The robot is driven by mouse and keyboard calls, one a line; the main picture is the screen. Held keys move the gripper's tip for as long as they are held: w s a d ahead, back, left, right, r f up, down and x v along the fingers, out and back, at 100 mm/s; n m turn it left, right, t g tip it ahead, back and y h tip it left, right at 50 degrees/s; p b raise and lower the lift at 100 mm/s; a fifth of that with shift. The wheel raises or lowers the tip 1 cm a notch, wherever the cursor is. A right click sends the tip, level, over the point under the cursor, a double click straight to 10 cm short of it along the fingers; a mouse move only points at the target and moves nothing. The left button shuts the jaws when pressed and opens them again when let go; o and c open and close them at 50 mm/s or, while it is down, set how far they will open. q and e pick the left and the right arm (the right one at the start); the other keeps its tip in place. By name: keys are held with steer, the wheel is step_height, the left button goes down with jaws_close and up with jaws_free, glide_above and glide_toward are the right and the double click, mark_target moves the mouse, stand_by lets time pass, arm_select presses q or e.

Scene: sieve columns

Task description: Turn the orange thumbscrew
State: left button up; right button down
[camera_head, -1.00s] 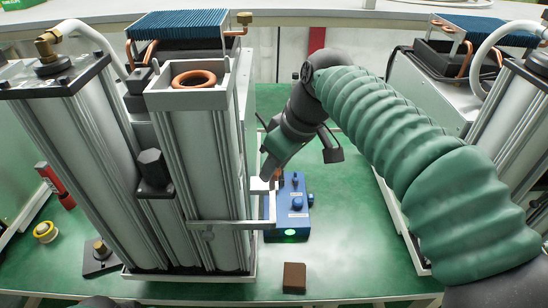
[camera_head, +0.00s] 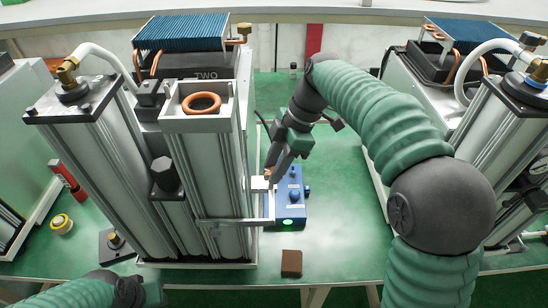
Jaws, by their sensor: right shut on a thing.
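The orange thumbscrew (camera_head: 268,172) shows only as a small orange patch at the bracket on the right side of the middle column, just above the blue box. My right gripper (camera_head: 271,177) reaches down to it from the upper right and is shut on it; the fingers hide most of it. How far the screw is turned cannot be seen. My left arm shows at the bottom left edge with green sleeve and a dark joint, but its gripper is out of the picture.
The silver column (camera_head: 205,185) stands just left of my right gripper. The blue box (camera_head: 290,205) has a lit green light. A brown block (camera_head: 291,263) lies in front of it. A yellow button (camera_head: 61,224) sits at left. A copper ring (camera_head: 202,103) lies atop the column.

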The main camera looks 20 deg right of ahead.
steer(key=n+g+p, duration=0.1)
steer(key=n+p, duration=0.1)
steer(key=p, duration=0.1)
steer(key=n+g+p, duration=0.1)
steer(key=n+p, duration=0.1)
steer(key=n, duration=0.1)
steer(key=n+g+h+p, duration=0.1)
steer(key=n+p, duration=0.2)
steer(key=shift+w+r+p, duration=0.35)
steer(key=shift+w+r, duration=0.05)
steer(key=shift+w+a+f+n+g+h+p, duration=0.15)
steer(key=shift+n+g+h+p, duration=0.1)
steer(key=shift+n+p, duration=0.6)
steer(key=shift+s+f+n+g+h+p, duration=0.15)
steer(key=shift+n+h+p, duration=0.1)
steer(key=shift+n+p, duration=0.6)
steer(key=shift+w, duration=0.1)
steer(key=c, duration=1.4)
jaws_free()
steer(key=o, duration=0.4)
steer(key=shift+f, duration=0.1)
